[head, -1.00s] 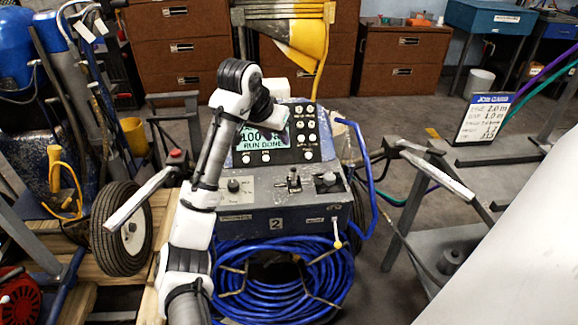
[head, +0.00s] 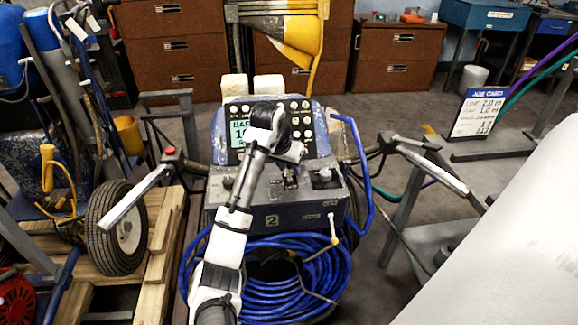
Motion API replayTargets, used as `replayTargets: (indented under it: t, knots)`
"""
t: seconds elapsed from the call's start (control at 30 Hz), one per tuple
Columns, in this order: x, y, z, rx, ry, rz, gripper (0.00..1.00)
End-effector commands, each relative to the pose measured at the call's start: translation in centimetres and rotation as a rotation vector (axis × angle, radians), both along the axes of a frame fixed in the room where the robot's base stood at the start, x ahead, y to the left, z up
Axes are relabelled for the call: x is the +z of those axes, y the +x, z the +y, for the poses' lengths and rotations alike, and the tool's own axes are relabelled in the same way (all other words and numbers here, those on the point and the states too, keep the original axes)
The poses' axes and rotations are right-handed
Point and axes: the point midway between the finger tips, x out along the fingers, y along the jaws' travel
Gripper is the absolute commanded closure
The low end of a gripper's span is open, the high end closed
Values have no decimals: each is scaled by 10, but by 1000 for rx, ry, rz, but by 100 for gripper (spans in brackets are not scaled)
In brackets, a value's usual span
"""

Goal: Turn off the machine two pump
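The line striper marked 2 (head: 272,220) stands in front of me. Its upright panel (head: 313,140) carries a screen (head: 238,130), now partly covered by my arm, and several round buttons. The lower box has a black knob (head: 325,176) at the right and a small toggle lever (head: 290,177) in the middle. Another knob at the left (head: 228,183) is partly beside my arm. My gripper (head: 293,153) is over the panel's lower part, above and near the toggle lever. Its fingers are dark and small, so I cannot tell whether they are open or touching anything.
A coiled blue hose (head: 305,270) hangs on the front of the machine. Grey handlebars (head: 430,165) reach out on both sides. A wheel (head: 118,228) and a wooden pallet (head: 165,250) are at the left. A white surface (head: 510,250) fills the lower right.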

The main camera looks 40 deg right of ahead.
Motion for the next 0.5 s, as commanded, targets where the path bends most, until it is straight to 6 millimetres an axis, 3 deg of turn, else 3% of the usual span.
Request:
replayTargets:
  t: [0.33,0.5]
  knots:
    - [-4,0,-1,0,0,0,67]
    - [-4,0,-1,0,0,0,89]
